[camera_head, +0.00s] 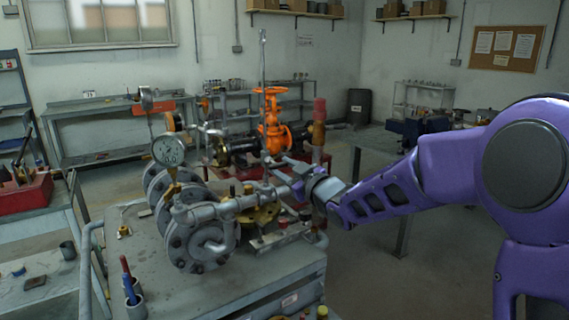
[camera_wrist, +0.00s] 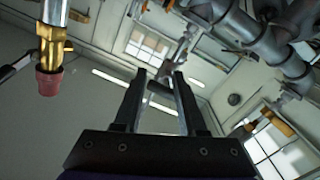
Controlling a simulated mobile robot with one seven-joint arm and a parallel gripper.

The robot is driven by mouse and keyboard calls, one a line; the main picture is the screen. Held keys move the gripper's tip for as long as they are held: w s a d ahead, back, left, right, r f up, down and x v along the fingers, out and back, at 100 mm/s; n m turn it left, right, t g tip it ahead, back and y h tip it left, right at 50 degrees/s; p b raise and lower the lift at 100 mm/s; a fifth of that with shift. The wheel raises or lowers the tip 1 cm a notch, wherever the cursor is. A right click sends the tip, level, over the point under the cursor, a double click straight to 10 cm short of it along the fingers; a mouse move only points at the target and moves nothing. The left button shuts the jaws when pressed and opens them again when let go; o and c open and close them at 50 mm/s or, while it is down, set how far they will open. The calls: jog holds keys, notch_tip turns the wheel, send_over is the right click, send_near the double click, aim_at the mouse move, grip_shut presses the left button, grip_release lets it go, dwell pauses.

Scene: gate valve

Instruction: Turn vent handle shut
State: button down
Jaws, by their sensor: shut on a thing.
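My gripper (camera_head: 280,169) reaches in from the right to the pipework on the bench. In the wrist view its two dark fingers (camera_wrist: 160,80) are closed on a short dark bar between them, which I take to be the vent handle (camera_wrist: 159,89). In the head view the handle is too small and too covered by my gripper to make out. The grey pipe assembly (camera_head: 233,207), with large bolted flanges, stands just left of my gripper. A round pressure gauge (camera_head: 168,150) rises above it.
An orange gate valve (camera_head: 271,122) stands behind my gripper. A red-topped post (camera_head: 319,112) is close behind my wrist. In the wrist view a brass fitting with a red end (camera_wrist: 50,60) hangs at left, and grey pipes (camera_wrist: 262,40) cross the upper right.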

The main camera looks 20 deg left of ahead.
jog(key=shift+s+a+r+m+y+p, duration=0.2)
jog(key=shift+a+r+m+p, duration=0.25)
jog(key=shift+m, duration=0.55)
jog(key=shift+s+a+r+m+y+p, duration=0.1)
jog(key=shift+s+a+r+m+p, duration=0.25)
jog(key=shift+m, duration=0.65)
jog(key=c, duration=1.5)
grip_release()
jog(key=shift+a, duration=0.15)
jog(key=o, duration=0.5)
jog(key=shift+w, duration=0.15)
jog(key=shift+c, duration=0.2)
jog(key=o, duration=1)
jog(key=shift+w+f, duration=0.1)
jog(key=shift+c, duration=0.2)
jog(key=shift+s+d+f, duration=0.1)
jog(key=shift+s+d, duration=0.1)
jog(key=shift+d, duration=0.1)
jog(key=f+v, duration=0.1)
jog(key=v, duration=1.6)
jog(key=shift+d+m+h+p, duration=0.3)
jog(key=shift+d+h, duration=0.1)
